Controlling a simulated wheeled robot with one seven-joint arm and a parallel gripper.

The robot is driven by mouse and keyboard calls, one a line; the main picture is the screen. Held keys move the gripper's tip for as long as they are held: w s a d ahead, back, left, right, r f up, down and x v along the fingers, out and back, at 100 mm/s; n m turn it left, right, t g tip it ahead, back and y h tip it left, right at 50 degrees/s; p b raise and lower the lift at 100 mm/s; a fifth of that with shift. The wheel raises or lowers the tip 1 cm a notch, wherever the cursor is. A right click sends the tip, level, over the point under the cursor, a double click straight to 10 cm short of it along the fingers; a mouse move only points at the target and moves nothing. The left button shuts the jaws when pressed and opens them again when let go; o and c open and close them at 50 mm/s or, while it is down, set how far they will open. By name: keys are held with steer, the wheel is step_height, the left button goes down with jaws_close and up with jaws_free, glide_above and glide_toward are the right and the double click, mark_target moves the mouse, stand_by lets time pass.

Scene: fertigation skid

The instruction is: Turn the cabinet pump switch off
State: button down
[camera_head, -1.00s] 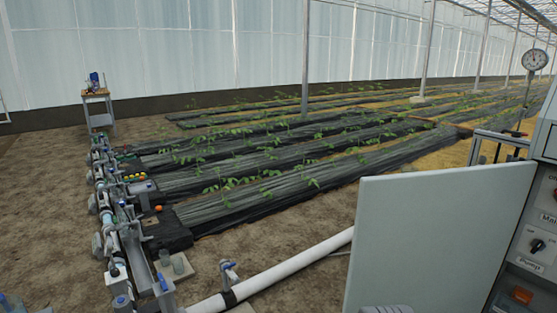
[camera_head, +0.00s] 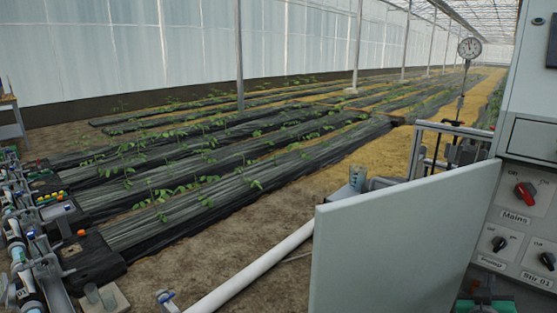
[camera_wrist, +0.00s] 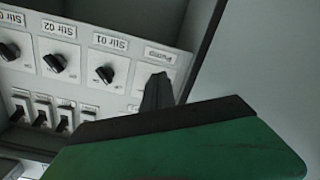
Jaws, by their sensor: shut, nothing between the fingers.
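The cabinet's pump switch (camera_head: 499,243) is a black rotary knob on a white plate above its "Pump" label, at the lower right in the head view. The setting of its knob is too small to read surely. My gripper (camera_head: 485,283) shows at the bottom edge just below it, green with dark fingers. In the wrist view the panel appears upside down, with the pump label (camera_wrist: 162,54) at the upper right. My gripper's dark fingertips (camera_wrist: 157,88) are shut and empty, directly in front of the pump knob and hiding it. I cannot tell whether they touch it.
The red mains switch (camera_head: 525,193) sits above, and the Stir 01 knob (camera_head: 547,260) to the right; it also shows in the wrist view (camera_wrist: 105,74). The open cabinet door (camera_head: 395,245) stands left of my gripper. A row of small toggles (camera_wrist: 41,116) is near the knobs.

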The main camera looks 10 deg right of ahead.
steer(key=shift+h, duration=0.4)
steer(key=x, duration=0.2)
steer(key=r+b+x, duration=0.1)
steer(key=x, duration=0.4)
steer(key=shift+w+d+r, duration=0.1)
steer(key=shift+d+r, duration=0.2)
steer(key=shift+r, duration=0.7)
steer(key=shift+s+d+r+t+b, duration=0.3)
steer(key=shift+s+d+r+b, duration=0.4)
steer(key=shift+b, duration=1.6)
steer(key=shift+w+a, duration=0.1)
steer(key=shift+f+b, duration=0.3)
steer(key=shift+b, duration=0.4)
steer(key=f+b+v, duration=0.1)
steer(key=v, duration=0.5)
steer(key=shift+s+b, duration=0.3)
steer(key=shift+b, duration=0.05)
